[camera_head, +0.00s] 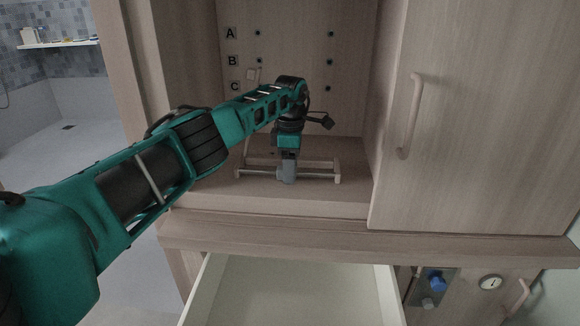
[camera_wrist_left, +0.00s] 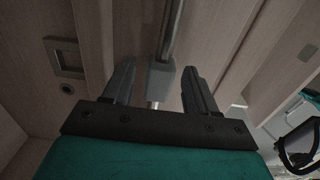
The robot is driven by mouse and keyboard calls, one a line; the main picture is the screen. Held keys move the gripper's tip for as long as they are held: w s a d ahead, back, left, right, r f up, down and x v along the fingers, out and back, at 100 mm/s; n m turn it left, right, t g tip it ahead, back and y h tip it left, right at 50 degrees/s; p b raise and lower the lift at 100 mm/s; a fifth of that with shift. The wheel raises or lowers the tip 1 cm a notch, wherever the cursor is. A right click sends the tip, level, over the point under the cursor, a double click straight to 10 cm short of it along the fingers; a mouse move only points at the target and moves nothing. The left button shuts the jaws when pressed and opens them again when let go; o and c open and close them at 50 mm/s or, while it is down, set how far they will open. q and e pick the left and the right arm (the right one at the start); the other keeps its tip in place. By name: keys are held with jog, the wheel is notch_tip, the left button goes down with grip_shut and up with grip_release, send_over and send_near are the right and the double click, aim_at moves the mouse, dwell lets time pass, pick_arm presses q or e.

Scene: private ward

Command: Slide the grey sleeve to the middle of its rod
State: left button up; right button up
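The rod (camera_head: 318,177) runs left to right low in the open cabinet, between wooden end supports. My left arm reaches in from the left, and my left gripper (camera_head: 287,176) points down at about the middle of the rod. In the left wrist view the grey sleeve (camera_wrist_left: 162,77) is a block around the rod, between the two dark fingers of my left gripper (camera_wrist_left: 157,80). Gaps show on both sides of it, so the gripper is open and not touching it. In the head view the gripper largely hides the sleeve. My right gripper is out of view.
A closed cabinet door with a handle (camera_head: 411,115) is at the right. An open, empty drawer (camera_head: 300,292) sticks out below. The back panel has rows A, B and C of dark holes. A panel with a blue knob (camera_head: 437,284) sits at the lower right.

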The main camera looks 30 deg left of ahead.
pick_arm(q)
notch_tip(320, 180, up, 13)
jog(key=p, duration=0.2)
dwell(0.4)
dwell(0.4)
